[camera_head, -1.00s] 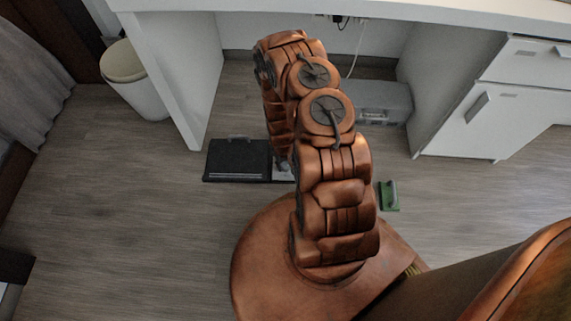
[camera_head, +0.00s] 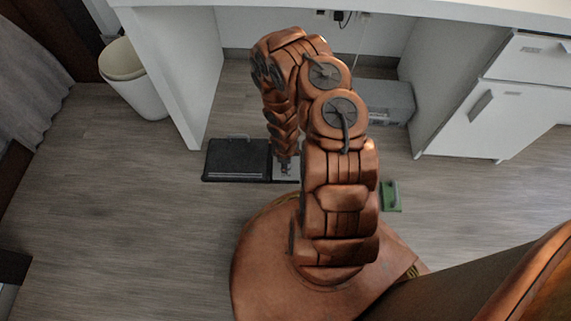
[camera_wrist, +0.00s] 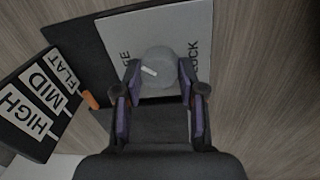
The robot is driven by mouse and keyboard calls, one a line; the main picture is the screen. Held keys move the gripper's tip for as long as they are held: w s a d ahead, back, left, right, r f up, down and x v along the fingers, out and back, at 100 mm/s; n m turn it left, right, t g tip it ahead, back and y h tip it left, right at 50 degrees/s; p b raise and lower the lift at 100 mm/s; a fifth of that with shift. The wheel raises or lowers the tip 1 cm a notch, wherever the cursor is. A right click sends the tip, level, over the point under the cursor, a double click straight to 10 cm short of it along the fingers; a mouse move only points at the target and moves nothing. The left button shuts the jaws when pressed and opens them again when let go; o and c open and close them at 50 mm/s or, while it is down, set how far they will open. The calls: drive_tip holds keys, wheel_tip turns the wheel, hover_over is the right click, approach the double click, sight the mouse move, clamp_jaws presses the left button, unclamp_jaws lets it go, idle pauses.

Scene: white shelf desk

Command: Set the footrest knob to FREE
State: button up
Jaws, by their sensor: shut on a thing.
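The footrest (camera_head: 237,158) is a black slab on the floor under the desk, with a light grey panel (camera_head: 282,163) at its right end. In the wrist view the panel (camera_wrist: 190,30) carries a round grey knob (camera_wrist: 158,72) with a white pointer mark slanting toward the upper left, on the side of the partly hidden label ending in "E". The label "LOCK" (camera_wrist: 193,62) is on the right. My gripper (camera_wrist: 158,95) is shut on the knob, one finger at each side. In the head view my arm hides part of the panel.
A sign reading HIGH, MID, FLAT (camera_wrist: 42,100) with an orange tab (camera_wrist: 89,99) lies left of the panel. A green object (camera_head: 390,196) is on the floor to the right. A grey box (camera_head: 388,103), a bin (camera_head: 134,78) and white drawers (camera_head: 488,100) stand behind.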

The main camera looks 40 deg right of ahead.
drive_tip(key=n, duration=0.4)
drive_tip(key=shift+n+b, duration=0.3)
drive_tip(key=shift+b, duration=0.1)
drive_tip(key=shift+s+n+b, duration=0.15)
drive_tip(key=shift+n+b, duration=0.15)
drive_tip(key=shift+n, duration=1.5)
drive_tip(key=o, duration=1.1)
drive_tip(key=shift+o, duration=0.2)
drive_tip(key=shift+r, duration=0.1)
wheel_tip(320, 180, up, 12)
drive_tip(key=shift+s, duration=0.25)
